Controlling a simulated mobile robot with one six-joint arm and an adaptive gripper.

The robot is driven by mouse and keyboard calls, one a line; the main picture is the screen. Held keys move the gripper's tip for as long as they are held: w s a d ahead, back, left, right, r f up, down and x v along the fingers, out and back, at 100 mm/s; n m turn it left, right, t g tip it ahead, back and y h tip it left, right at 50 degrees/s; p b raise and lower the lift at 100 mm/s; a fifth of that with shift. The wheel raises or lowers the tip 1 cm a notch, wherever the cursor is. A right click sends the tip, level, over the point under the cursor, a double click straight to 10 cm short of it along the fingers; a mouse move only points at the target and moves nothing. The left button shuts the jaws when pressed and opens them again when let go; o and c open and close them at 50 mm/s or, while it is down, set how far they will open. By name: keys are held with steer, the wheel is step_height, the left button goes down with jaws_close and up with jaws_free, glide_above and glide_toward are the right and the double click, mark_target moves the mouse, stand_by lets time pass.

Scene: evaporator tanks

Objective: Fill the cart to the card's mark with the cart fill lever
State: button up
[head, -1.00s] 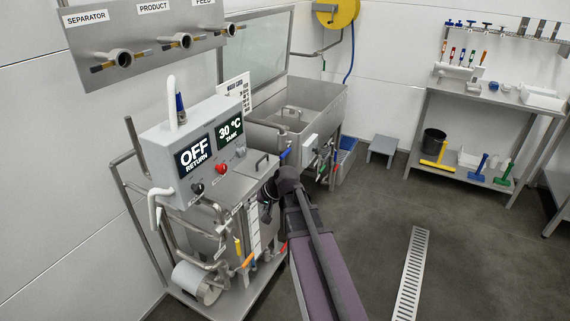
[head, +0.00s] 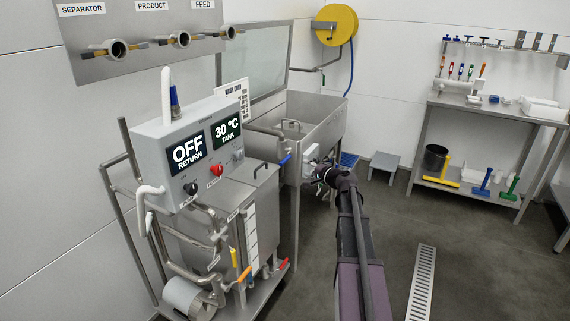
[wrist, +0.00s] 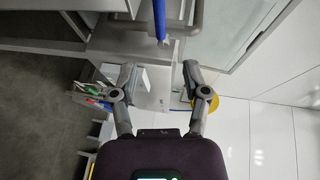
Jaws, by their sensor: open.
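The cart (head: 232,258) stands at the left, with a grey control box reading OFF RETURN (head: 186,152) and 30 °C TANK. A white level strip (head: 251,240) runs down the front of its tank. A blue-handled lever (head: 285,159), which may be the cart fill lever, sits at the tank's upper right. A blue handle also shows at the top of the wrist view (wrist: 159,16). The white card (head: 234,92) behind the box is too small to read. My gripper (wrist: 158,72) is open and empty, below that handle in the wrist view. In the head view its fingers are hard to make out.
A steel sink (head: 318,112) stands behind the cart, with a yellow hose reel (head: 337,22) above. Orange and red handles (head: 283,265) stick out low on the cart. A tool bench (head: 480,110) is at the right. The floor around the drain (head: 422,285) is clear.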

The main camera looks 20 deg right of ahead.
mark_target(286, 161)
steer(key=b+x, duration=0.2)
steer(key=x, duration=1.1)
steer(key=shift+w+f, duration=0.1)
steer(key=shift+w, duration=0.3)
steer(key=shift+a, duration=0.1)
jaws_close()
